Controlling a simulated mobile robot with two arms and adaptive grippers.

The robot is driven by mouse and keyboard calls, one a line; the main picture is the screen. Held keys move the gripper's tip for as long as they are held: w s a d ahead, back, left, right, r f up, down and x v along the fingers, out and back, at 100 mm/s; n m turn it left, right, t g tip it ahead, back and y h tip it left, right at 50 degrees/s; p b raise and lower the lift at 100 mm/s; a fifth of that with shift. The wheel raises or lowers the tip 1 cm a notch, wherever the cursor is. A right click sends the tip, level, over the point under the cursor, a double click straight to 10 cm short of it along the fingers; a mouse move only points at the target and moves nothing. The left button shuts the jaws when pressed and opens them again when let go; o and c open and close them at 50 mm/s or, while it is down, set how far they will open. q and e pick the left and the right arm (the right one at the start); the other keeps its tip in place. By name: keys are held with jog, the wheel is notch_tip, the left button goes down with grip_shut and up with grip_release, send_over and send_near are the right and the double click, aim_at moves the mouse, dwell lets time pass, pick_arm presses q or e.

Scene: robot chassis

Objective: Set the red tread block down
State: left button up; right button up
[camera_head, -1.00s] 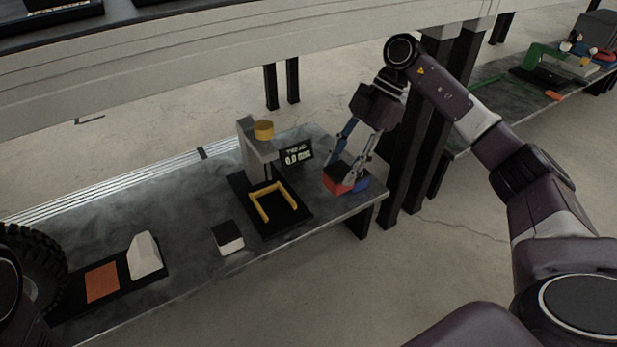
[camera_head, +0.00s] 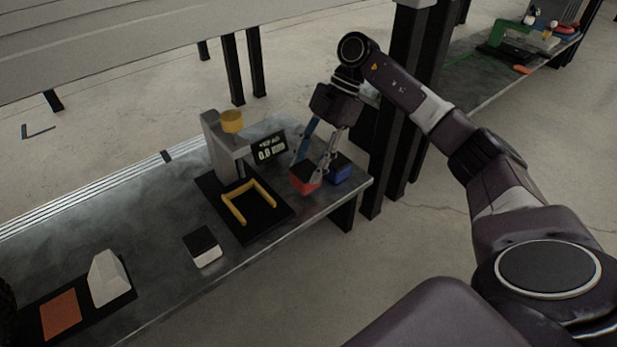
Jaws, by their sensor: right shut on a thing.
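The red tread block (camera_head: 303,187), red with a black top, is at the right end of the dark bench. My right gripper (camera_head: 311,165) comes down on it from above, shut on it. Whether the block's underside touches the bench I cannot tell. A blue block (camera_head: 340,172) with a dark top stands just right of it. A tread gauge (camera_head: 252,216) with a yellow U-shaped frame on a black base is left of the red block. A small display (camera_head: 269,149) stands behind. My left gripper is not in view.
A white wedge (camera_head: 107,278) and an orange pad (camera_head: 60,314) lie on a black mat at lower left. Dark posts (camera_head: 399,110) stand beyond the bench's right end.

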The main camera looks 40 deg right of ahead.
aim_at(313, 164)
notch_tip(313, 164, down, 3)
jog(key=shift+f+b, duration=0.1)
jog(key=shift+b, duration=0.85)
jog(key=o, duration=1.2)
jog(key=p+v, duration=0.5)
jog(key=v, duration=0.2)
jog(key=shift+a, duration=0.15)
jog(key=shift+r+p, duration=0.25)
jog(key=shift+p, duration=0.1)
jog(key=shift+d+r, duration=0.1)
jog(key=shift+d, duration=0.15)
